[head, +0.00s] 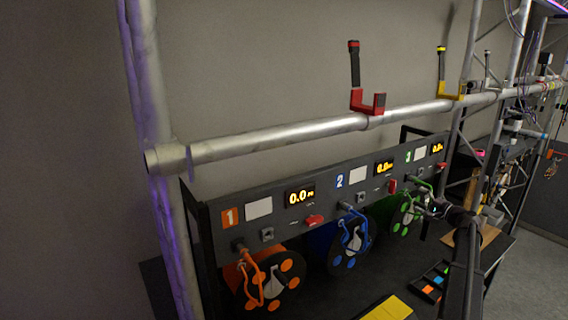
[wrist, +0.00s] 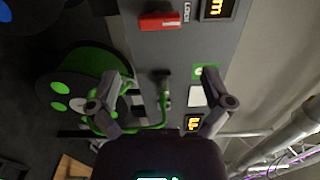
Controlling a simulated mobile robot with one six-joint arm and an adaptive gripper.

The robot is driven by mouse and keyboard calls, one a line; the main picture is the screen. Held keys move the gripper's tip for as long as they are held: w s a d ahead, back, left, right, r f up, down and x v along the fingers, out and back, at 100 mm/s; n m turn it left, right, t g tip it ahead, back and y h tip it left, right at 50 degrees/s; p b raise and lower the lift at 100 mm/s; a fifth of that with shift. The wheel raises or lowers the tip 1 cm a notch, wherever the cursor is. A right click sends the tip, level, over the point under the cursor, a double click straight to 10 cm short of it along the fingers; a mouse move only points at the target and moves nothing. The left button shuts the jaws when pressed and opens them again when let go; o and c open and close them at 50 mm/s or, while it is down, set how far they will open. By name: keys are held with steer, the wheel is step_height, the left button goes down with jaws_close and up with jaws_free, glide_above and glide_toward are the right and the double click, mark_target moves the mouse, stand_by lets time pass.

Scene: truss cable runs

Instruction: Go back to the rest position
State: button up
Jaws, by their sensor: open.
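My gripper (head: 432,204) is at the right of the head view, close to the third station of the dark panel (head: 270,203). In the wrist view my gripper (wrist: 160,80) has its two fingers spread wide. The green cable (wrist: 135,125) shows between the fingers, with its dark connector (wrist: 163,80) at the panel. No finger appears to touch the connector, though depth is hard to judge. The green reel (head: 402,217) is beside my gripper and partly hidden. The rest position has no visible marker.
An orange reel (head: 270,280) and a blue reel (head: 348,245) hang below the panel with their cables. A horizontal truss tube (head: 280,137) with red (head: 368,102) and yellow (head: 450,92) hooks runs above. A yellow block (head: 388,308) lies on the dark bench.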

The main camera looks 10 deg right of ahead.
steer(key=s+a+f+n+g+y+b, duration=0.1)
steer(key=a+f+n+g, duration=0.3)
steer(key=a, duration=0.8)
steer(key=a+f+n+g+b, duration=0.1)
steer(key=a+f+g+b, duration=0.1)
steer(key=a+f, duration=0.65)
steer(key=s+a+f+n+g+y+b, duration=0.1)
steer(key=a+f+n+g, duration=0.2)
steer(key=a, duration=1.1)
steer(key=s+a+f+n+g+h+b, duration=0.2)
steer(key=s+a+f, duration=0.4)
steer(key=s+a, duration=0.4)
steer(key=s+a+f+n+g+h+b, duration=0.3)
steer(key=s+a+f+n+g+h, duration=0.1)
steer(key=s+a, duration=0.7)
step_height(320, 180, down, 2)
steer(key=shift+s+f+g+h, duration=0.25)
steer(key=shift+g+h, duration=0.65)
steer(key=shift+g, duration=0.1)
